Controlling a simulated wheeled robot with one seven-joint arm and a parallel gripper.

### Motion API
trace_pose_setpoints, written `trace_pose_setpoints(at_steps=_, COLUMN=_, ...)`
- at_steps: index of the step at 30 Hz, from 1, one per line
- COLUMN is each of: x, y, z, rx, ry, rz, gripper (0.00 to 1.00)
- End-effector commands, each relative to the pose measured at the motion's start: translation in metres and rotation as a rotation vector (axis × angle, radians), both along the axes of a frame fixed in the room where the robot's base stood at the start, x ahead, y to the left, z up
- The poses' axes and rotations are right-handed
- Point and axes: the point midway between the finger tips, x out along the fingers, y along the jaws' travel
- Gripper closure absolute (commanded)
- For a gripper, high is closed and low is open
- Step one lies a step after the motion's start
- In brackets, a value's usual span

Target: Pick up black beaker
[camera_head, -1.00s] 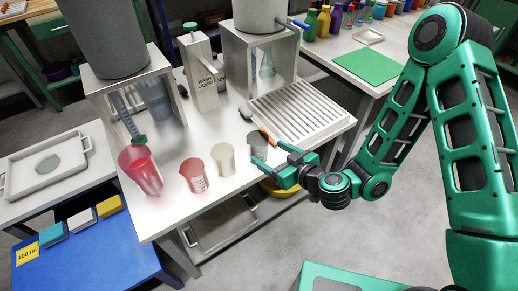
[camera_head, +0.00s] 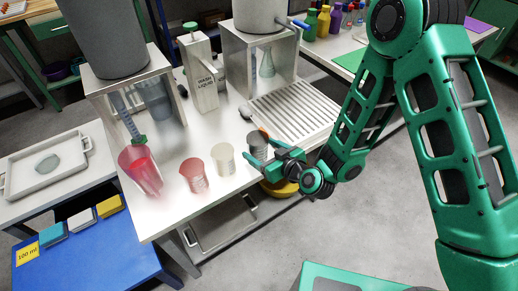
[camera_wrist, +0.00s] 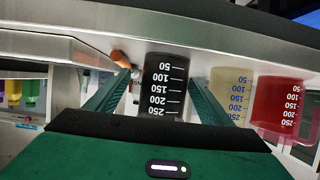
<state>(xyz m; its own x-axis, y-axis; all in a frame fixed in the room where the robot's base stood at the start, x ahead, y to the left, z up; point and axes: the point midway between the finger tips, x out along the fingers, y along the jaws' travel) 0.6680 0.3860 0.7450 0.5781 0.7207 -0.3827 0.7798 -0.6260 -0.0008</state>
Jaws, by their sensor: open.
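The black beaker (camera_head: 256,139) stands near the front edge of the white bench, partly hidden by my gripper in the head view. In the wrist view the black beaker (camera_wrist: 164,88) has white graduations and appears upside down, like the other beakers there. My gripper (camera_head: 262,152) is open, one finger to each side of the beaker. The wrist view shows the gripper fingers (camera_wrist: 159,80) flanking it, with a visible gap at the right; contact at the left cannot be told.
A cream beaker (camera_head: 223,160) and a red beaker (camera_head: 194,176) stand left of the black one. A pink container (camera_head: 141,170) is farther left. A ridged drying rack (camera_head: 293,108) lies to the right. A yellow bowl (camera_head: 279,188) sits below the bench edge.

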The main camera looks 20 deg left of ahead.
Motion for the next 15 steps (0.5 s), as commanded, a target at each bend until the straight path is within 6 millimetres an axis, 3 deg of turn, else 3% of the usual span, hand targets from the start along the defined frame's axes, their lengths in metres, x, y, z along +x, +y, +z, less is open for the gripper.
trace_pose_setpoints(at_steps=15, x=0.015, y=0.029, z=-0.009, rx=0.0, ry=-0.003, rz=0.003, gripper=0.26)
